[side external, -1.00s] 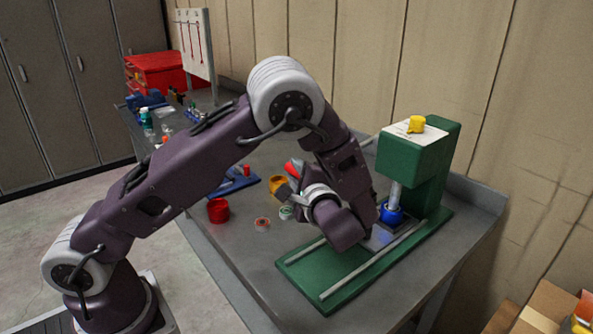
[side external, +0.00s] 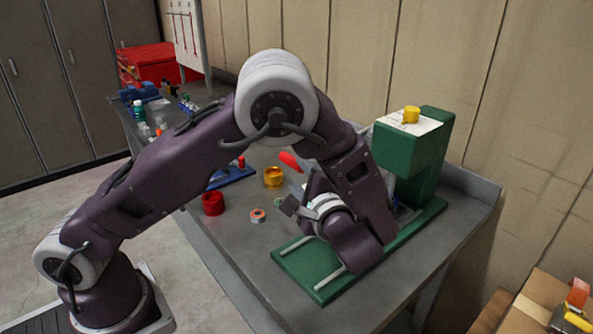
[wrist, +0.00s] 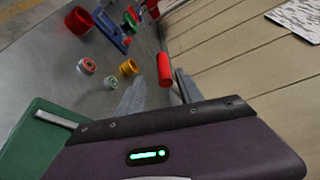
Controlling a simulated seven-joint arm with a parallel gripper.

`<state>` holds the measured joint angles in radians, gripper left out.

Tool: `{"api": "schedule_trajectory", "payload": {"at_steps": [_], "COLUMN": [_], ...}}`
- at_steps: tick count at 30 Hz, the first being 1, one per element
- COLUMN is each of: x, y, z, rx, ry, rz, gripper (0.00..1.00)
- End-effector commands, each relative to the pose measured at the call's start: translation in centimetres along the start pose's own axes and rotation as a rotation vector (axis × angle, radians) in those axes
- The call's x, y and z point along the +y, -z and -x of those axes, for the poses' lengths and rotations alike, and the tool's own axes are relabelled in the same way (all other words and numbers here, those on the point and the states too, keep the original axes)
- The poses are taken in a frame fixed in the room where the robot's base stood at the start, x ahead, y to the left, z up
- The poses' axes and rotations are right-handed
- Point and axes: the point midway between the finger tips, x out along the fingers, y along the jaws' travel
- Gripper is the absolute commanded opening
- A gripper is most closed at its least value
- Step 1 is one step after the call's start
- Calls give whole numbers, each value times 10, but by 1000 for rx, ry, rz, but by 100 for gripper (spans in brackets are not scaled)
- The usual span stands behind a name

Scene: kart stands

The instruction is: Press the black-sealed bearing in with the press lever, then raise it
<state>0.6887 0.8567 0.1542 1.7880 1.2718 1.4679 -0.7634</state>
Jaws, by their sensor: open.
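The green press (side external: 412,150) stands at the right of the bench, its railed base (side external: 310,275) toward the front. A red grip (side external: 290,160), apparently the lever's handle, shows behind my wrist. In the wrist view the red grip (wrist: 164,70) lies just beyond and between my open fingers. My gripper (wrist: 160,92) is open and holds nothing; contact with the grip cannot be told. The ram and blue housing under the press head are hidden behind my arm. I cannot see the black-sealed bearing.
An orange-centred bearing (side external: 258,215), a red cup (side external: 213,204) and a yellow cup (side external: 273,177) stand left of the press. A blue fixture (side external: 232,175) lies behind.

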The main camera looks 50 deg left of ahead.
Motion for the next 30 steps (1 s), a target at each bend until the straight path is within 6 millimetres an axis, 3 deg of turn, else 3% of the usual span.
{"api": "schedule_trajectory", "payload": {"at_steps": [7, 9, 11, 13, 15, 19, 24, 26, 30], "x": [0, 1, 3, 8, 2, -44, -90, -94, -71], "y": [-1, -10, -27, -53, -62, -50, -26, -22, -17], "z": [0, -8, -20, -33, -34, -32, -55, -58, -59], "rx": [-6, -62, -187, -438, -709, -1022, -1291, -1323, -1335], "ry": [-5, -55, -168, -390, -640, -974, -1118, -1138, -1141], "rz": [5, 63, 198, 485, 832, 1318, 1674, 1712, 1715], "gripper": [42, 42, 42, 42, 42, 42, 42, 42, 42]}}
